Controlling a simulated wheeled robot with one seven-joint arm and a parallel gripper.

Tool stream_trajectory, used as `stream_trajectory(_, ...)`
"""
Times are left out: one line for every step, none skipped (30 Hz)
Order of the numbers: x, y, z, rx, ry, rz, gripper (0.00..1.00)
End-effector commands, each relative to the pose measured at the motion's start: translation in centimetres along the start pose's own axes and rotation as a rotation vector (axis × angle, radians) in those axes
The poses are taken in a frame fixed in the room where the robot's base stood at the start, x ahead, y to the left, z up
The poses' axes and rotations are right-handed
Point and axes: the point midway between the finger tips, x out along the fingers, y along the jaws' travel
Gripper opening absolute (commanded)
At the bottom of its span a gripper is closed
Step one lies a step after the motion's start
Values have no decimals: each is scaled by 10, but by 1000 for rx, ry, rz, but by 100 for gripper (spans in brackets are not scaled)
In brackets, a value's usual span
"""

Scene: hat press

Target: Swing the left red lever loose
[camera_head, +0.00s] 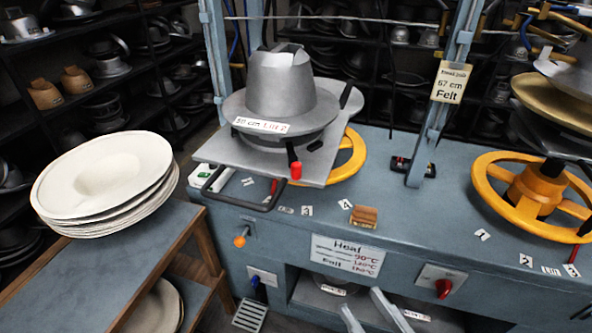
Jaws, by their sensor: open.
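The red-tipped lever (295,169) on the left press hangs at the front of the grey hat mould (279,85). Its dark rod points down and ends in a red grip. A second small red piece (275,187) shows partly hidden behind the press plate's edge. My gripper (360,300) is at the bottom edge, with two pale grey fingers apart and nothing between them. It is low in front of the bench, below and to the right of the red-tipped lever, not touching it.
A stack of cream felt hats (105,180) stands on the table at left.

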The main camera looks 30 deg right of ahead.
Motion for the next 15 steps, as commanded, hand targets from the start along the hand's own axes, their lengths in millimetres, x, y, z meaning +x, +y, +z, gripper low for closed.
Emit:
stream_trajectory(20, 1, -9, -1, 40, 2, 40)
stream_trajectory(30, 1, -14, -1, 55, 3, 40)
stream_trajectory(42, 2, -20, -2, 74, 4, 40)
stream_trajectory(52, 2, -25, -2, 86, 5, 40)
stream_trajectory(62, 2, -30, -2, 97, 6, 40)
stream_trajectory(74, 3, -36, -3, 112, 7, 40)
stream_trajectory(83, 3, -42, -3, 122, 8, 40)
stream_trajectory(92, 4, -47, -3, 131, 9, 40)
stream_trajectory(104, 4, -54, -3, 141, 11, 40)
stream_trajectory(112, 5, -60, -3, 147, 12, 40)
stream_trajectory(120, 5, -66, -3, 153, 13, 40)
stream_trajectory(131, 6, -73, -3, 157, 15, 40)
stream_trajectory(139, 7, -78, -3, 159, 16, 40)
stream_trajectory(146, 7, -84, -3, 159, 17, 40)
stream_trajectory(155, 8, -90, -3, 159, 19, 40)
